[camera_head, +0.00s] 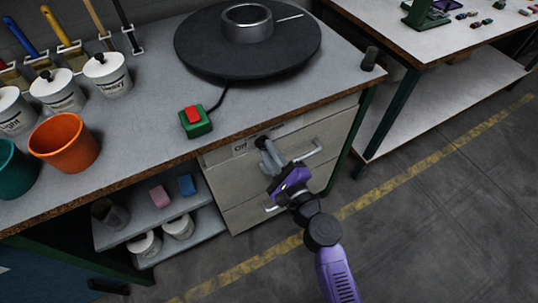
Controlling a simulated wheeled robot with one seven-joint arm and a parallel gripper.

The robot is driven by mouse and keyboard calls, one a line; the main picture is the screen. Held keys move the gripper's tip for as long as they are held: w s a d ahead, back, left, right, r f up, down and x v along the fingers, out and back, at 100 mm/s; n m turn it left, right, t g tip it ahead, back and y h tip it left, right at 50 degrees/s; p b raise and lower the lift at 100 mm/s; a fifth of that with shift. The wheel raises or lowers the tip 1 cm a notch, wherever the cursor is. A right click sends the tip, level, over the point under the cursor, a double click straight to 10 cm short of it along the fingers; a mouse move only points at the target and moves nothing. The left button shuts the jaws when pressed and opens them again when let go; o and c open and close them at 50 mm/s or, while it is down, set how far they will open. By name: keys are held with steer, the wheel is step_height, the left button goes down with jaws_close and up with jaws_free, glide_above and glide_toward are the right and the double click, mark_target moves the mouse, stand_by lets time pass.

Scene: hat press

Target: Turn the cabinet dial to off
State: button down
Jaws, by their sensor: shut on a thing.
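The cabinet dial (261,141) is a small dark knob on the upper front of the beige cabinet (228,185), under the table edge. A label reading "Off" (241,147) is just left of it. My gripper (266,147) reaches up to the dial from the lower right, its fingers shut on it. The fingers hide much of the dial, so I cannot tell where it points.
Drawer handles (312,152) stick out close to my gripper. Above, the table holds a red button on a green box (195,121) and a black turntable (247,60). An orange pot (64,142) stands at left. The floor (430,220) at right is clear.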

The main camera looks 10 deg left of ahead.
steer(key=shift+f+n+b, duration=0.1)
steer(key=shift+n+b, duration=1.15)
steer(key=shift+n, duration=0.95)
steer(key=c, duration=1.4)
jaws_free()
steer(key=v, duration=0.8)
steer(key=shift+b, duration=0.3)
steer(key=shift+w, duration=0.1)
